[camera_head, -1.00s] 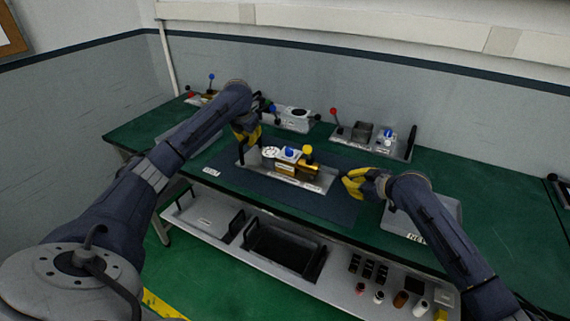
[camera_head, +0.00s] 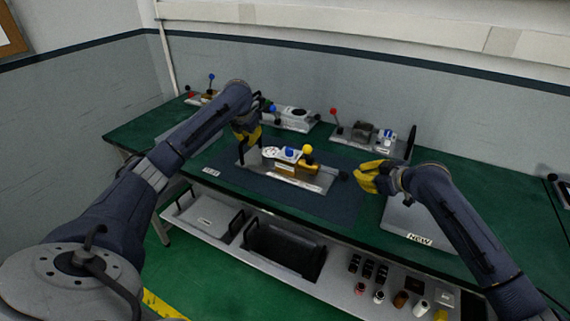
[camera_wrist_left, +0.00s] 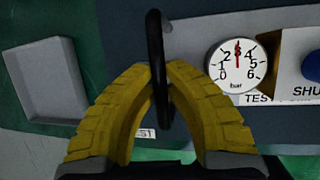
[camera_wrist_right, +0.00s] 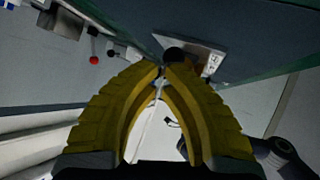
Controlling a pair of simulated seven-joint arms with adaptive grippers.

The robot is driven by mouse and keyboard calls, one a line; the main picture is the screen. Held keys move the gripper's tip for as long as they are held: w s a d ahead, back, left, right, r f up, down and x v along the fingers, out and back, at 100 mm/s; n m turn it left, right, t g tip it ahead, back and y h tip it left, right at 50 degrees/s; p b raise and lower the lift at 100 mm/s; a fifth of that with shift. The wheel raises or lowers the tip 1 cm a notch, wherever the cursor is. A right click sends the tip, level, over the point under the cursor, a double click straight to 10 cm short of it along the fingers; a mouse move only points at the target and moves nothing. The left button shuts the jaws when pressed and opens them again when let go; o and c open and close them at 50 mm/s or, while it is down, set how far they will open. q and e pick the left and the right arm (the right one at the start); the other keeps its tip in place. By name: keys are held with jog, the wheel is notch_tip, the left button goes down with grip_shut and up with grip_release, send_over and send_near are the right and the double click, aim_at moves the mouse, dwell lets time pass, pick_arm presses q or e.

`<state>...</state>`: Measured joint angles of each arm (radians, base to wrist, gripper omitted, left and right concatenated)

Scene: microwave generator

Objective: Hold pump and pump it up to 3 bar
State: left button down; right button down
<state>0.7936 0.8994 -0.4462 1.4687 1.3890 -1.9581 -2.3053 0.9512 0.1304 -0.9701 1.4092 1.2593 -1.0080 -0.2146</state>
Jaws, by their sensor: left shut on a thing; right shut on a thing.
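The pump (camera_head: 318,181) is a grey unit on the dark blue mat, with a round gauge (camera_head: 270,152), a blue knob (camera_head: 291,152), a yellow knob and a brass block. In the left wrist view the gauge (camera_wrist_left: 237,66) has its red needle pointing straight up, at about 3 bar. My left gripper (camera_head: 247,138) is shut on the upright black handle (camera_wrist_left: 157,60) at the pump's left end. My right gripper (camera_head: 358,179) is at the pump's right end, shut at the black knob (camera_head: 343,175). The knob's end (camera_wrist_right: 174,54) shows just beyond its fingertips; the exact contact is hidden.
Units with red and blue levers, including one with a red lever (camera_head: 335,112), stand along the back of the green table (camera_head: 440,180). A grey tray marked NEW (camera_head: 410,225) lies under my right arm. A lower shelf (camera_head: 230,226) holds a black bin and small bottles.

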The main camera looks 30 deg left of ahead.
jog(key=shift+d, duration=0.15)
jog(key=v, duration=1.2)
pick_arm(q)
jog(key=c, duration=1.4)
grip_release()
